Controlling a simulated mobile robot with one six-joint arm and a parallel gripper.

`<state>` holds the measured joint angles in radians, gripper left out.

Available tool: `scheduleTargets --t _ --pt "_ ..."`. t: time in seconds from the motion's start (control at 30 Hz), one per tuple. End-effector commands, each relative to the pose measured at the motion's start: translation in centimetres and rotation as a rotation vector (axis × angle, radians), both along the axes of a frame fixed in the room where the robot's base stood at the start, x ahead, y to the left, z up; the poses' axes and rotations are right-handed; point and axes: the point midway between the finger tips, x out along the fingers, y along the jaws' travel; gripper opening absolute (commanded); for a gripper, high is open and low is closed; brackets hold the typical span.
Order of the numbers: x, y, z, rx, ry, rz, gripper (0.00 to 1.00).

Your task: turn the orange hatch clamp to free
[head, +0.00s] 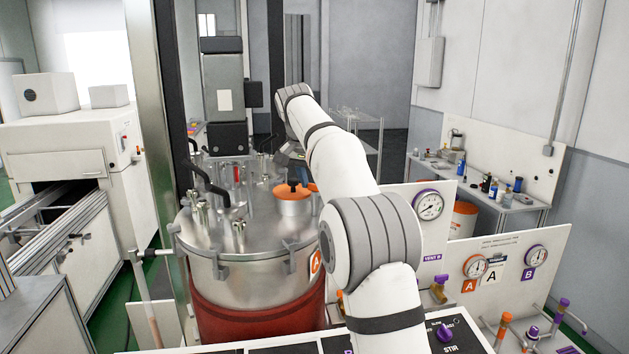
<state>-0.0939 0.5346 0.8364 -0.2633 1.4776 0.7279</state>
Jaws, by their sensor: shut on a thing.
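A steel tank (258,262) with a flat metal lid stands in the middle of the head view. A small round hatch (293,207) with an orange top and a black knob sits on the lid. A bit of the orange hatch clamp (313,187) shows at the hatch's right edge, beside my white forearm. My gripper (296,158) points down just behind the hatch, shut at the clamp. My forearm hides its fingertips and most of the clamp, so the grip and the clamp's angle do not show clearly.
Black bent handles (206,180) and metal fittings (239,230) crowd the lid's left side. A steel column (160,130) rises behind the tank. Gauge panels (510,270) with valves stand at the right. A conveyor (45,215) runs at the left.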

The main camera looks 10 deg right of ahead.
Motion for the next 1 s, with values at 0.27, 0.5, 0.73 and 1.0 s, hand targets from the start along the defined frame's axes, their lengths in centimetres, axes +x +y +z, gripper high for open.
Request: scheduleTargets --t 0.27,0.5,0.73,1.0 --pt "0.12 0.18 0.06 0.001 -0.002 -0.106 0.14" --pt "0.11 0.18 0.06 0.002 -0.001 -0.136 0.14" --pt "0.09 0.18 0.06 0.001 -0.001 -0.136 0.14" --pt "0.1 0.17 0.06 0.001 -0.001 -0.136 0.49"
